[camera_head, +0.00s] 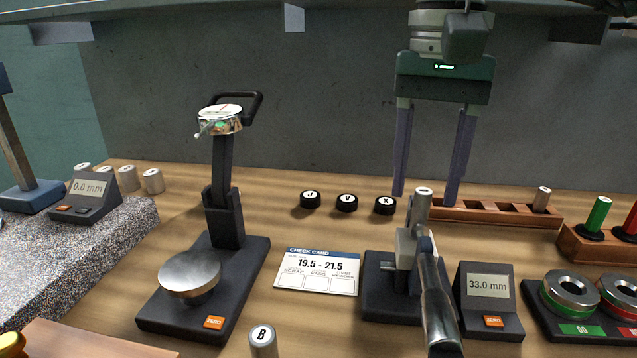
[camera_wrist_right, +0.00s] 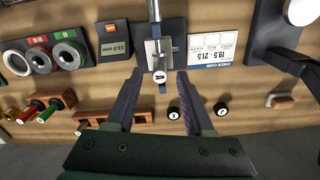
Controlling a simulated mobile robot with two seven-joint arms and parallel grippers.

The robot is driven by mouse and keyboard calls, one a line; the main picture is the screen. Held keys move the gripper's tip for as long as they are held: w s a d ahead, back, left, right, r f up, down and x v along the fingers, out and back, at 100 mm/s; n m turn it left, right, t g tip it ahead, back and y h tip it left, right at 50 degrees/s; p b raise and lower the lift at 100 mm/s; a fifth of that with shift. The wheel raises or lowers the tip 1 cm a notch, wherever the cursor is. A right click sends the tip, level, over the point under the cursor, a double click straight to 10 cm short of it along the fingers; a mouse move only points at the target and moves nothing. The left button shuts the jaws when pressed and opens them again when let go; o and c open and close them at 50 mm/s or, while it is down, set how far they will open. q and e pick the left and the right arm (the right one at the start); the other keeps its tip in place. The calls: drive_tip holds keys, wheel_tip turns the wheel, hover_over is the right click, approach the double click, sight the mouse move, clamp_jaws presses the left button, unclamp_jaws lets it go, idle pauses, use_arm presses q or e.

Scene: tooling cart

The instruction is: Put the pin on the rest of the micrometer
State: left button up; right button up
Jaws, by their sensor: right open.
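The micrometer (camera_head: 404,248) stands on a dark base at the right of the middle, with a grey block and a silver barrel toward the front; its display (camera_head: 488,288) reads 33.0 mm. A grey pin (camera_head: 423,206) with a white labelled top stands upright at the block's top or just behind it; I cannot tell which it rests on. In the right wrist view the pin's labelled top (camera_wrist_right: 159,77) shows near the micrometer (camera_wrist_right: 160,45). My right gripper (camera_head: 425,197) is open, its fingertips on either side of the pin with gaps. My left gripper is out of view.
A wooden rack (camera_head: 485,212) with one pin lies behind right. Black caps (camera_head: 347,203) stand behind the check card (camera_head: 317,272). A dial stand (camera_head: 188,274) is left, pin B (camera_head: 263,342) in front. Ring gauges (camera_head: 570,291) are at right.

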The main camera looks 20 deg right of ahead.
sight(424, 191)
wheel_tip(424, 191, up, 9)
drive_tip(key=shift+r, duration=0.1)
idle(0.4)
